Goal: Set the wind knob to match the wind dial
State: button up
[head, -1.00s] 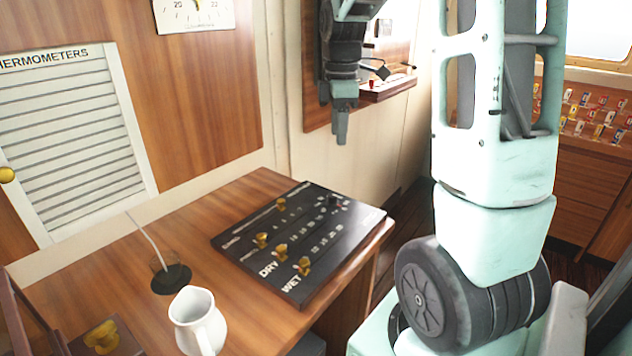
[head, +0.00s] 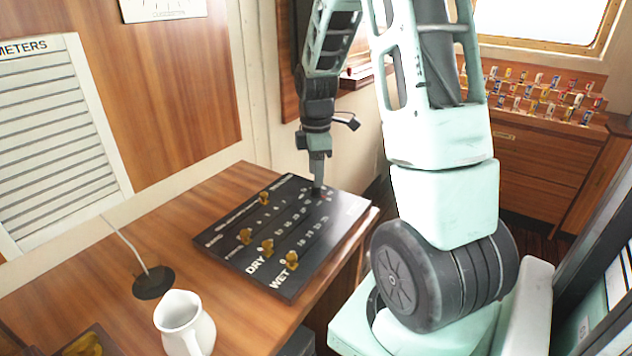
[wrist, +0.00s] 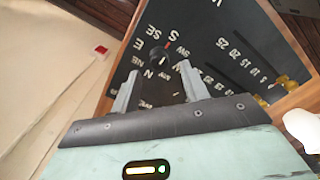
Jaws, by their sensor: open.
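The black panel (head: 222,240) lies on the wooden desk. In the wrist view, a small dark round knob (wrist: 159,54) stands on the panel (wrist: 222,45) with compass letters around it, such as N, E, SE, S and SW. I take it as the wind knob. My gripper (wrist: 158,68) is open, with one finger on each side just short of the knob; contact cannot be told. In the head view my gripper (head: 318,172) points down over the panel's far right end and largely hides the knob. No wind dial can be made out.
Several brass knobs (head: 291,259) stand on the panel's near left part. A white jug (head: 184,325) and a dark round base with a thin rod (head: 153,284) stand on the desk (head: 110,300). A slatted thermometer board (head: 60,130) hangs on the wall.

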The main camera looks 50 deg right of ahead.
aim_at(316, 190)
jog(key=shift+f, duration=1.7)
grip_shut()
jog(key=shift+m, duration=0.3)
